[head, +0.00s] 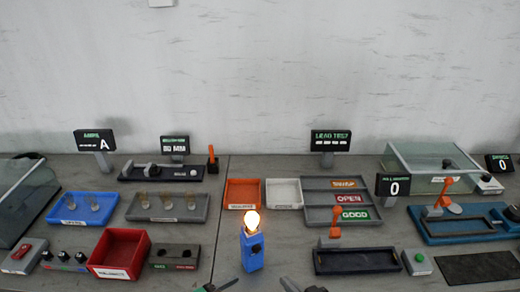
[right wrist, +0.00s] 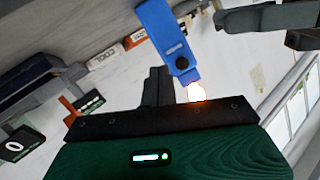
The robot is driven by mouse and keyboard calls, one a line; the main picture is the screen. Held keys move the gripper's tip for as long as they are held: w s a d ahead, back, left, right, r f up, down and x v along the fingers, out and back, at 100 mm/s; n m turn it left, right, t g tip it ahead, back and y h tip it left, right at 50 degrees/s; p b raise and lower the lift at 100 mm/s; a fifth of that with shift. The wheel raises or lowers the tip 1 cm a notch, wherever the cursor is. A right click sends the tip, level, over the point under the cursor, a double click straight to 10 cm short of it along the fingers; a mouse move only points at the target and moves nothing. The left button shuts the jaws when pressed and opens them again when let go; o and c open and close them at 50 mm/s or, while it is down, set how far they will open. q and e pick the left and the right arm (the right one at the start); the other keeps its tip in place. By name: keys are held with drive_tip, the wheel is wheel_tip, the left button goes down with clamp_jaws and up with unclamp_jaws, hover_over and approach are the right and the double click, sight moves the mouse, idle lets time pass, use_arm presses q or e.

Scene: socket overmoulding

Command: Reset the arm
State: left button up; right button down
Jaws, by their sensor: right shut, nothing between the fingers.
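My right gripper (head: 300,287) shows only as dark tips at the bottom edge of the head view. In the right wrist view its dark fingers (right wrist: 158,88) are together with nothing between them. A dark tip of my left gripper (head: 217,287) also shows at the bottom edge of the head view, and its jaws cannot be made out. A blue block (head: 252,252) with a lit bulb (head: 252,221) stands upright on the table between the two grippers. In the right wrist view the blue block (right wrist: 168,35) shows inverted beside my fingers, apart from them.
A red bin (head: 120,250), blue tray (head: 82,208) and grey tray (head: 167,208) are on the left. Orange (head: 242,193) and white (head: 283,193) trays, an OPEN/GOOD sorting tray (head: 343,198) and a dark lever station (head: 356,261) lie centre and right. A clear-sided box (head: 430,163) stands back right.

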use_arm(q)
drive_tip(key=s+a+f+n+g+y, duration=0.3)
drive_tip(key=s+a+n+g+y, duration=0.55)
drive_tip(key=s+a, duration=0.8)
use_arm(e)
drive_tip(key=s+d+f+g+h, duration=0.4)
drive_tip(key=s+d+g+h, duration=0.45)
drive_tip(key=s+d, duration=0.75)
use_arm(q)
wheel_tip(320, 180, down, 31)
drive_tip(key=w+a+m+t+y, duration=0.1)
drive_tip(key=m+t+y, duration=0.1)
use_arm(e)
wheel_tip(320, 180, down, 31)
drive_tip(key=g, duration=0.2)
use_arm(q)
drive_tip(key=s+a+f, duration=0.1)
drive_tip(key=s+f, duration=0.8)
drive_tip(key=s+a+f+g, duration=0.1)
drive_tip(key=s+a+f, duration=0.1)
drive_tip(key=s+f, duration=0.7)
drive_tip(key=shift+s+a+f, duration=0.3)
drive_tip(key=shift+s+f, duration=0.05)
drive_tip(key=shift+f, duration=0.3)
use_arm(e)
drive_tip(key=s+d+f+g, duration=0.1)
drive_tip(key=s+d+f, duration=0.2)
drive_tip(key=s+f, duration=1.6)
drive_tip(key=shift+s+f, duration=0.3)
drive_tip(key=shift+s, duration=0.25)
